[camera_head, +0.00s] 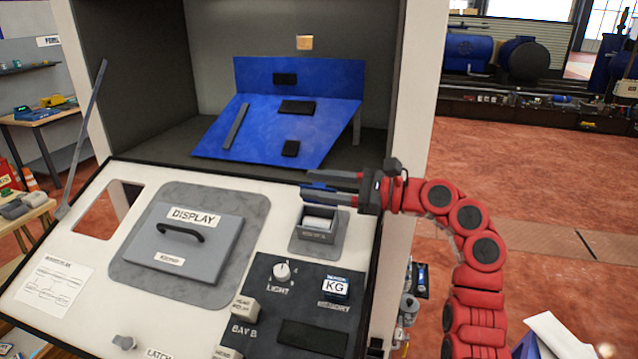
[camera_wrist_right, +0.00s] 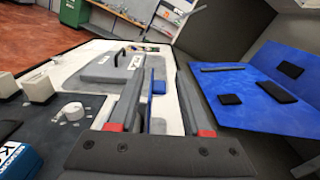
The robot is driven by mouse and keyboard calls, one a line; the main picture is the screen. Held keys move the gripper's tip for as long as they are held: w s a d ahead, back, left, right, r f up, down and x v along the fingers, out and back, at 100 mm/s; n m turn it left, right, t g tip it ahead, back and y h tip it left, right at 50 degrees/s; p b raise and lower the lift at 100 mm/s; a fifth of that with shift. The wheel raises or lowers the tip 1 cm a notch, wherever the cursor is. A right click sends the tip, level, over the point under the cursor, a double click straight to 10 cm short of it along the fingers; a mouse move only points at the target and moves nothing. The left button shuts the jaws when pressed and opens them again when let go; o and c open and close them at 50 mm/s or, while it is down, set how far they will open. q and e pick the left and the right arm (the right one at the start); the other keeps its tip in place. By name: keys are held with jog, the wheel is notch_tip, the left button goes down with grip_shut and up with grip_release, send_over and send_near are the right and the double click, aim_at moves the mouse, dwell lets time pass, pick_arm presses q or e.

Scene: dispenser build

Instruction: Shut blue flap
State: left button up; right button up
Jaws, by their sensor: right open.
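The blue flap (camera_head: 290,130) is a wide blue panel with black pads and a grey bar. It slopes inside the open grey cabinet, with an upright blue part behind it. In the right wrist view the blue flap (camera_wrist_right: 262,82) is at the right, beside the fingers and apart from them. My right gripper (camera_head: 306,184) is open, in front of and below the flap's near edge, above the white panel. Its fingers (camera_wrist_right: 150,50) point along the panel. A small blue piece shows between them; I cannot tell what it is. My left gripper is not in view.
The tilted white panel (camera_head: 200,325) bears a grey display lid (camera_head: 185,250) with a black handle, a small open bin (camera_head: 318,228) below my gripper, and a dark control plate with a knob (camera_head: 281,272). A grey rod (camera_head: 82,140) rises at the left.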

grip_shut()
jog(key=shift+s+n, duration=0.15)
jog(key=shift+n, duration=0.15)
dwell(0.5)
jog(key=n, duration=0.1)
jog(key=s+n+b, duration=0.1)
jog(key=n, duration=0.1)
jog(key=shift+s+a+f+b, duration=0.15)
jog(key=shift+a+f+b, duration=0.1)
jog(key=shift+f+b, duration=0.1)
jog(key=shift+s+a+f+n+b, duration=0.1)
jog(key=shift+s+f+n+b, duration=0.25)
jog(key=shift+n, duration=0.45)
jog(key=shift+s+a+f+n+b, duration=0.1)
jog(key=shift+s+n+b, duration=0.1)
jog(key=shift+n+b, duration=0.45)
jog(key=shift+n, duration=0.25)
grip_release()
jog(key=shift+d, duration=0.1)
